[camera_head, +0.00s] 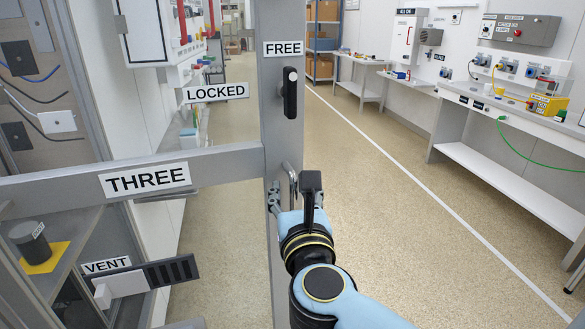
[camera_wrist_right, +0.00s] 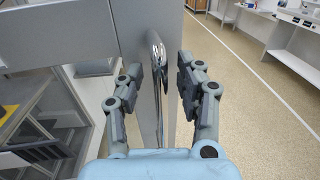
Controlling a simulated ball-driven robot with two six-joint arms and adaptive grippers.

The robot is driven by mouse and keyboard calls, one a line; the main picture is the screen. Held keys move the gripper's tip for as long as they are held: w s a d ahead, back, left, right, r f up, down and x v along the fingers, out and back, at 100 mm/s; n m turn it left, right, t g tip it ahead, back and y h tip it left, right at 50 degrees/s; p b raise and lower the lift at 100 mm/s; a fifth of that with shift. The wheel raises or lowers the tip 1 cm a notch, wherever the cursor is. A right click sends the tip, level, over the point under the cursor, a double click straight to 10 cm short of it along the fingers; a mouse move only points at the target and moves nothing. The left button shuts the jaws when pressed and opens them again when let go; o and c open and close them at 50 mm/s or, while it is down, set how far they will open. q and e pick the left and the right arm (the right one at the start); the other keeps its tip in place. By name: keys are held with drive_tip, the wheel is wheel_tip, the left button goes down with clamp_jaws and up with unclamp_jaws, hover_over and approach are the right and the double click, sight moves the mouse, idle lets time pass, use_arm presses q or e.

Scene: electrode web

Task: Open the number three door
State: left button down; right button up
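The number three door is a grey frame with a crossbar (camera_head: 225,166) bearing a THREE label (camera_head: 145,179) and an upright post (camera_head: 275,130). A black latch knob (camera_head: 290,92) stands upright on the post, under a FREE label (camera_head: 283,48) and right of a LOCKED label (camera_head: 216,92). A shiny metal handle (camera_head: 290,178) sits on the post below the crossbar; it also shows in the right wrist view (camera_wrist_right: 157,85). My right gripper (camera_wrist_right: 160,82) is open, with one finger on each side of the handle and visible gaps. My left gripper is out of view.
Behind the frame at lower left are a shelf with a dark cylinder on a yellow pad (camera_head: 40,262) and a VENT panel (camera_head: 150,278). Open speckled floor (camera_head: 385,210) lies to the right, with white benches (camera_head: 500,150) along the wall.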

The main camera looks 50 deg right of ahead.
wheel_tip(320, 180, up, 6)
drive_tip(key=shift+r, duration=0.1)
idle(0.7)
